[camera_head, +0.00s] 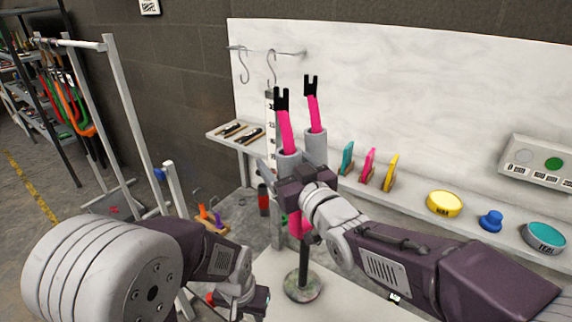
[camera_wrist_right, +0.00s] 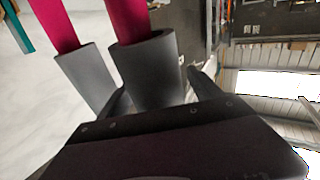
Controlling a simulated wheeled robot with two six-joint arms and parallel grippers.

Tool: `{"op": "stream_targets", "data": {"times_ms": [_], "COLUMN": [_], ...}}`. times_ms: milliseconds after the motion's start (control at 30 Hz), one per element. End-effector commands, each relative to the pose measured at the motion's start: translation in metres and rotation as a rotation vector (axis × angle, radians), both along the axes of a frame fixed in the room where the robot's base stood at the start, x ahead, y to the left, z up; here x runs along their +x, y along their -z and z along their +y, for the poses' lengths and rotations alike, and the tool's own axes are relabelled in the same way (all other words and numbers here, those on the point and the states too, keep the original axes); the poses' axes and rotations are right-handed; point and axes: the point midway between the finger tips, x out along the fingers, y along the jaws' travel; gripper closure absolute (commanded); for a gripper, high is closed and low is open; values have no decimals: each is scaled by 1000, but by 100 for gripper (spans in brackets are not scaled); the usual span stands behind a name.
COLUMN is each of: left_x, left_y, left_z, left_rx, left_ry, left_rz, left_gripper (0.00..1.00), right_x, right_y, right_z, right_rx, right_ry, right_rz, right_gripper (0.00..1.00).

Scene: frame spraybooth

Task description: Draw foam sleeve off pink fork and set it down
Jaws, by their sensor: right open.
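The pink fork (camera_head: 286,132) stands with its two legs pointing up, each with a black end. A grey foam sleeve (camera_head: 316,150) is around the right leg. Another grey foam sleeve (camera_head: 289,163) is around the left leg, its lower part hidden behind my right gripper (camera_head: 283,172). In the right wrist view, my open right gripper (camera_wrist_right: 160,92) has its fingers on either side of one foam sleeve (camera_wrist_right: 150,72); I cannot tell whether they touch it. The other sleeve (camera_wrist_right: 88,78) is beside it, outside the fingers. My left gripper (camera_head: 240,300) is low, away from the fork; its jaws are unclear.
A stand with a round base (camera_head: 303,285) is under the fork. A shelf behind holds teal, pink and yellow upright pieces (camera_head: 368,166), a yellow round tin (camera_head: 444,202), a blue knob (camera_head: 490,221) and a teal tin (camera_head: 545,236). Hooks (camera_head: 271,68) hang above left.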

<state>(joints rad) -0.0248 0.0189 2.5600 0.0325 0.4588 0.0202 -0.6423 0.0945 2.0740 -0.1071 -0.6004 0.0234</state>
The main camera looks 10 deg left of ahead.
Motion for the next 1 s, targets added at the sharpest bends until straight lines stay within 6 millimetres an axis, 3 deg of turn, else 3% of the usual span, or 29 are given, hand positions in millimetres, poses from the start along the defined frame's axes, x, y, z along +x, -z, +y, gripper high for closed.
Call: {"op": "stream_targets", "data": {"times_ms": [67,267,300,467,1000], "left_x": [0,0,0,0,0], "left_y": [0,0,0,0,-15], "left_z": [0,0,0,0,0], "left_rx": [0,0,0,0,0], "left_ry": [0,0,0,0,0], "left_rz": [0,0,0,0,0], "left_gripper": [64,64,64,64,64], "right_x": [0,0,0,0,1], "right_y": [0,0,0,0,-24], "right_z": [0,0,0,0,4], "right_rx": [0,0,0,0,4], "right_ry": [0,0,0,0,0], "right_rz": [0,0,0,0,-6], "right_gripper": [31,87,54,97,97]}}
